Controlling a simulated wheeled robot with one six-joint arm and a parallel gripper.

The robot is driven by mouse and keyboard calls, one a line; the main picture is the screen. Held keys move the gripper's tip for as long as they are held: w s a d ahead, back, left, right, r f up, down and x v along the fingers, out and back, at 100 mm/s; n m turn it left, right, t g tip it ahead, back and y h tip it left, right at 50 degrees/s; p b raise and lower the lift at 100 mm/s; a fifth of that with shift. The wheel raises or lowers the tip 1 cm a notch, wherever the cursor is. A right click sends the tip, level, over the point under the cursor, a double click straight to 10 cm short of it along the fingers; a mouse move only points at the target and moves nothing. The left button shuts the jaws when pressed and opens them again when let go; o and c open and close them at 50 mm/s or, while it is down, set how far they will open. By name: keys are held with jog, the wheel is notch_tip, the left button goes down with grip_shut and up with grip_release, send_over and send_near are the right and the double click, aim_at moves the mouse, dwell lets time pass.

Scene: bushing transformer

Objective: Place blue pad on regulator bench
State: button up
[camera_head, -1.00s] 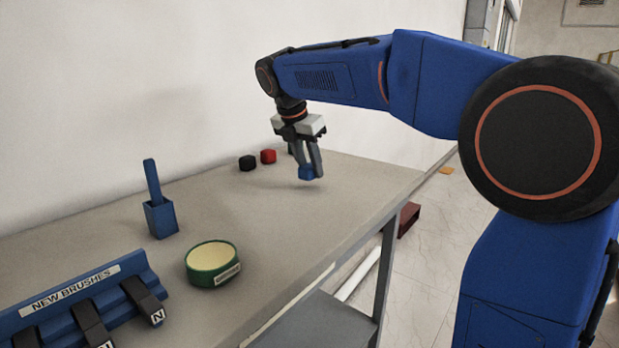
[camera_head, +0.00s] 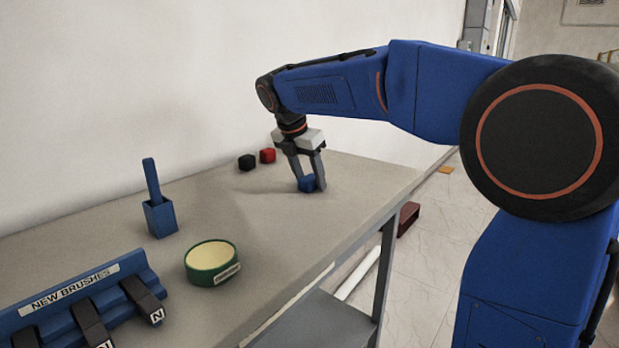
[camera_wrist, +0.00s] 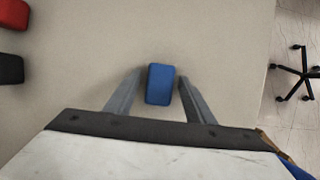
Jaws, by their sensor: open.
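The blue pad (camera_head: 308,184) is a small blue block on the grey bench (camera_head: 270,215), near its far right end. My gripper (camera_head: 308,182) points down at the bench top with its fingers around the pad. In the wrist view the blue pad (camera_wrist: 160,84) lies between the two fingers of my gripper (camera_wrist: 160,88). The fingers are spread, with a gap on each side of the pad, so the gripper is open. The pad appears to rest on the bench top.
A black block (camera_head: 247,162) and a red block (camera_head: 267,156) stand near the wall. A blue holder (camera_head: 160,218), a round green container (camera_head: 211,262) and a NEW BRUSHES rack (camera_head: 75,300) are nearer. The middle of the bench is clear.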

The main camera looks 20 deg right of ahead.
jog(key=v, duration=1.2)
jog(key=shift+r, duration=0.15)
